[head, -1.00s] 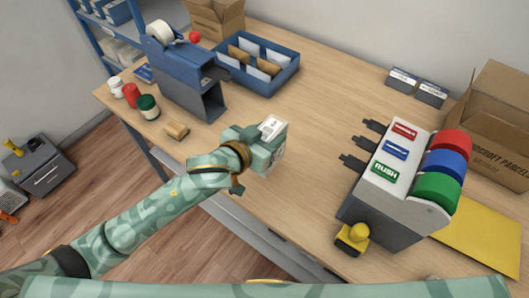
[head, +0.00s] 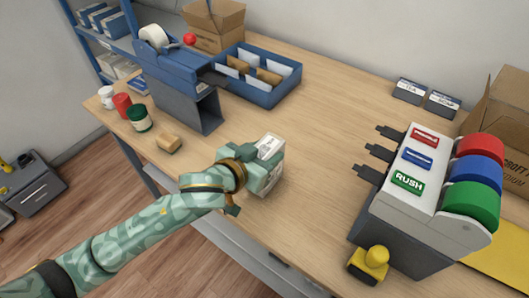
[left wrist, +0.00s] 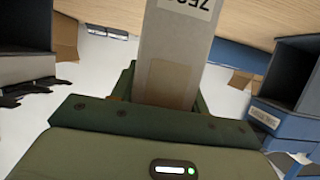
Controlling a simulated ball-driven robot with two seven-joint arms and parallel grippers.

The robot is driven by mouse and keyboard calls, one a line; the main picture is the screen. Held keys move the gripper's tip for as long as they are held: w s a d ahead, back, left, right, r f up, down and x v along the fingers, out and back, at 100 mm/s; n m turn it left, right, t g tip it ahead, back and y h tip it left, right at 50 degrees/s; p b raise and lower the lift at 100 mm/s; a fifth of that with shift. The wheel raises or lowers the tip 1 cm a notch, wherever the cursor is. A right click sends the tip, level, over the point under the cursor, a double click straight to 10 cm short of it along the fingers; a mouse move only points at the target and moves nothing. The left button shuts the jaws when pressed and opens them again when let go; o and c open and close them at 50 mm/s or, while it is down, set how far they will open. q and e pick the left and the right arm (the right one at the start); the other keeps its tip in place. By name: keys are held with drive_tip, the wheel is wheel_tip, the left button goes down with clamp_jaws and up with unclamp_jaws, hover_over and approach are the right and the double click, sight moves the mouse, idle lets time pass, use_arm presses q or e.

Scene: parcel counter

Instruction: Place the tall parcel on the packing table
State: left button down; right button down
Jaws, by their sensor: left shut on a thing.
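The tall parcel is a pale grey box with a white printed label on top (head: 270,147). It is over the packing table (head: 310,120), near the front edge in the middle of the head view. My left gripper (head: 262,168) is shut on it. The left wrist view shows the parcel (left wrist: 177,60) rising between my left gripper's jaws (left wrist: 165,100), with part of its label at the top edge. The gripper hides much of the parcel, and I cannot tell whether its base touches the tabletop. My right gripper is not in view.
A blue divided tray (head: 255,85) is behind. The table's middle is clear.

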use_arm(q)
drive_tip(key=c, duration=0.7)
unclamp_jaws()
drive_tip(key=p+v, duration=0.3)
drive_tip(key=v, duration=0.9)
drive_tip(key=shift+r, duration=0.1)
